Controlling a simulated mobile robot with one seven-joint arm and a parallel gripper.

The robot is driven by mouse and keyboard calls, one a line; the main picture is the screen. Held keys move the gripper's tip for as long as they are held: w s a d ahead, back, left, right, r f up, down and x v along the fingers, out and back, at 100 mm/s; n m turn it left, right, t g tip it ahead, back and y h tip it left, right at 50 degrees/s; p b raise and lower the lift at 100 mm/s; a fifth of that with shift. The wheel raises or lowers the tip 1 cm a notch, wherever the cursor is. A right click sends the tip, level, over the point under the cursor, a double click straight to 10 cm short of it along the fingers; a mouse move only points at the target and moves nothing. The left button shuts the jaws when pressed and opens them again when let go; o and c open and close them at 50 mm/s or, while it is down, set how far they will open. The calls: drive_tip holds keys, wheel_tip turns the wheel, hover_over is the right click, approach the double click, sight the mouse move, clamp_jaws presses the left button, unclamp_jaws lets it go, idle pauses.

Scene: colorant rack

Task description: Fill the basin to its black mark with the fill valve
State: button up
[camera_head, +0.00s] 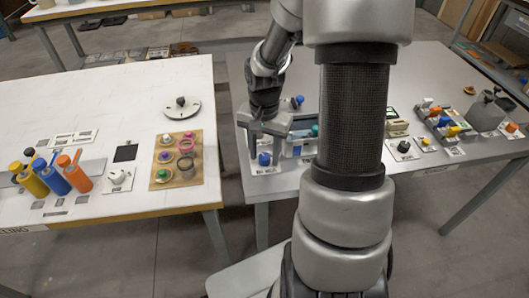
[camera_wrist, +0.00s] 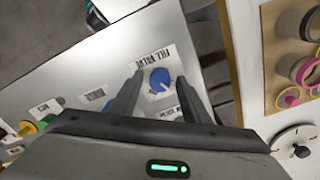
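The fill valve is a round blue knob (camera_wrist: 160,80) on a white plate (camera_wrist: 151,62) lettered FILL VALVE. It also shows in the head view (camera_head: 264,159), near the front left of the right table. My gripper (camera_wrist: 159,85) is open, with its two dark fingers on either side of the knob in the wrist view. In the head view my gripper (camera_head: 265,142) points down over the knob; whether a finger touches it I cannot tell. A pale, box-like vessel (camera_head: 297,149), possibly the basin, stands just right of the gripper, partly hidden by my arm. I cannot make out a black mark.
A teal knob (camera_head: 315,130) and a blue-topped item (camera_head: 297,102) are close to my gripper. The left table holds blue (camera_head: 75,174), orange and yellow cylinders and a wooden board (camera_head: 160,180) with rings. A gap separates the tables.

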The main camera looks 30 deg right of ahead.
sight(265, 156)
drive_tip(key=c, duration=0.9)
drive_tip(key=shift+r+n+p, duration=0.15)
drive_tip(key=shift+n+p, duration=0.55)
drive_tip(key=shift+n, duration=1.4)
drive_tip(key=o, duration=1.1)
wheel_tip(265, 156, up, 17)
drive_tip(key=p, duration=0.4)
drive_tip(key=shift+r, duration=0.1)
